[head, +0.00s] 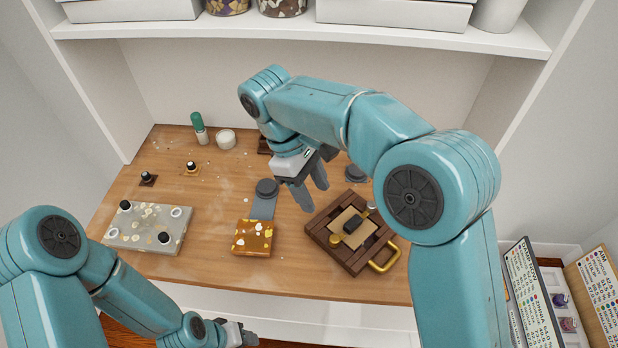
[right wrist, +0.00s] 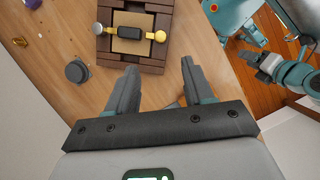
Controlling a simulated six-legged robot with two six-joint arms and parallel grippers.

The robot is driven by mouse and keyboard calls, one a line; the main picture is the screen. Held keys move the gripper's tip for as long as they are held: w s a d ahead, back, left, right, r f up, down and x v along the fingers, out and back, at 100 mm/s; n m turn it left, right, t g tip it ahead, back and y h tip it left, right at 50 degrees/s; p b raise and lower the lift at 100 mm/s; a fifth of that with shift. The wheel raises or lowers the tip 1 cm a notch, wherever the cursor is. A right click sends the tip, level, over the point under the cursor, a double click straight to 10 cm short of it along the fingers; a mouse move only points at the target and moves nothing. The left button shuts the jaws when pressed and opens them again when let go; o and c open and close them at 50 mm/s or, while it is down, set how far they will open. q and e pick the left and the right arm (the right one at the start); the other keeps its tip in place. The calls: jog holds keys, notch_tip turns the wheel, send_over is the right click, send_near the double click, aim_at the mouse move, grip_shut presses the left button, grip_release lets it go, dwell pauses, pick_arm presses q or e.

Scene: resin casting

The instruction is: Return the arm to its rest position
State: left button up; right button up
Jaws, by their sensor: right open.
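My right arm reaches in from the right in the head view, bent over the table. Its gripper (head: 314,196) hangs above the table between the amber block and the dark wooden frame, fingers apart and empty. In the right wrist view the gripper (right wrist: 158,70) has open space between its fingers, and the wooden frame (right wrist: 152,63) lies beyond them. My left gripper (head: 243,338) is low at the front edge in the head view; it also shows at upper right in the right wrist view (right wrist: 250,60). Its jaws are too small to judge.
The wooden frame (head: 322,238) has a brass handle (head: 388,262). An amber block with petals (head: 253,237), a speckled slab (head: 128,240), a green-capped bottle (head: 199,128) and a white jar (head: 226,138) stand on the table. A shelf (head: 300,32) overhangs the back.

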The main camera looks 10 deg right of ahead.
jog(key=shift+v, duration=1.1)
